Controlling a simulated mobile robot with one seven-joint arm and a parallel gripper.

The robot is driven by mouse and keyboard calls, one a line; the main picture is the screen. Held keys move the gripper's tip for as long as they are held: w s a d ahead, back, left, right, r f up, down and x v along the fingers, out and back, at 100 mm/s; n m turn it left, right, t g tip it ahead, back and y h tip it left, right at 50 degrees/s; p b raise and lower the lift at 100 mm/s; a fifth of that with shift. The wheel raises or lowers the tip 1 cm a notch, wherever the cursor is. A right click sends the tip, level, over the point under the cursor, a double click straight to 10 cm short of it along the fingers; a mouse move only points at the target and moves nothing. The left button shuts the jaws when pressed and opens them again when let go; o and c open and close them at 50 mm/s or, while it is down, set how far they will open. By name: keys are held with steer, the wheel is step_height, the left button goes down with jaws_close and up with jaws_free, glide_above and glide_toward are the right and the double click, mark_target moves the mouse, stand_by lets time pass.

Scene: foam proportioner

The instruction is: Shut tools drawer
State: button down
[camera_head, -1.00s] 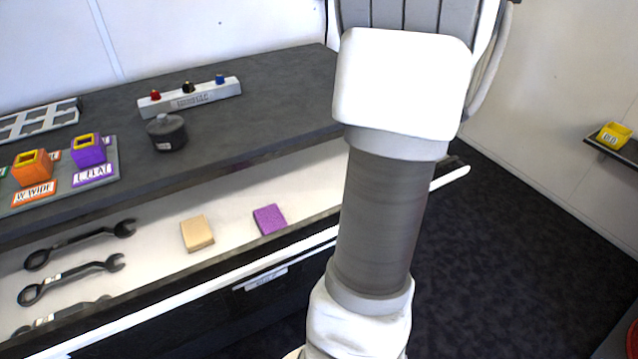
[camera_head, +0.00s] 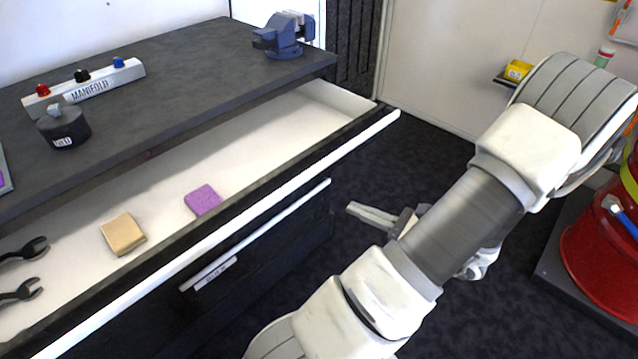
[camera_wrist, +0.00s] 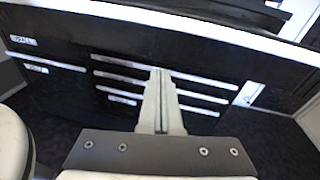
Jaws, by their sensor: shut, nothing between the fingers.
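The tools drawer (camera_head: 250,190) is pulled out below the dark bench top, with its white inside showing. It holds black wrenches (camera_head: 22,290), a tan block (camera_head: 123,234) and a purple block (camera_head: 202,200). Its long white front edge runs from lower left to upper right. My gripper (camera_head: 352,208) is out in front of the drawer, to the right of its front and apart from it. In the wrist view my gripper (camera_wrist: 161,75) is shut and empty, its fingers pointing towards dark drawer fronts with white handles (camera_wrist: 120,60).
On the bench top (camera_head: 190,80) stand a manifold block (camera_head: 85,85), a dark round canister (camera_head: 64,128) and a blue vise (camera_head: 285,36). A red drum (camera_head: 600,250) stands at the right.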

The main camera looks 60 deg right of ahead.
mark_target(256, 146)
steer(key=w+d+h+b, duration=0.1)
steer(key=w, duration=0.3)
steer(key=w+d+m+h+b, duration=0.1)
steer(key=w, duration=0.3)
steer(key=w+d+m+h+b, duration=0.1)
steer(key=w+d, duration=0.1)
steer(key=w, duration=0.2)
steer(key=shift+d+r+t+b, duration=0.1)
steer(key=shift+r+t+b, duration=0.05)
steer(key=shift+t+b, duration=0.15)
steer(key=shift+w+d, duration=0.1)
steer(key=shift+w, duration=0.45)
steer(key=p+x, duration=0.2)
steer(key=x, duration=2.1)
steer(key=shift+w, duration=0.15)
steer(key=shift+w+r, duration=0.15)
steer(key=shift+r, duration=0.05)
steer(key=shift+w+r, duration=0.1)
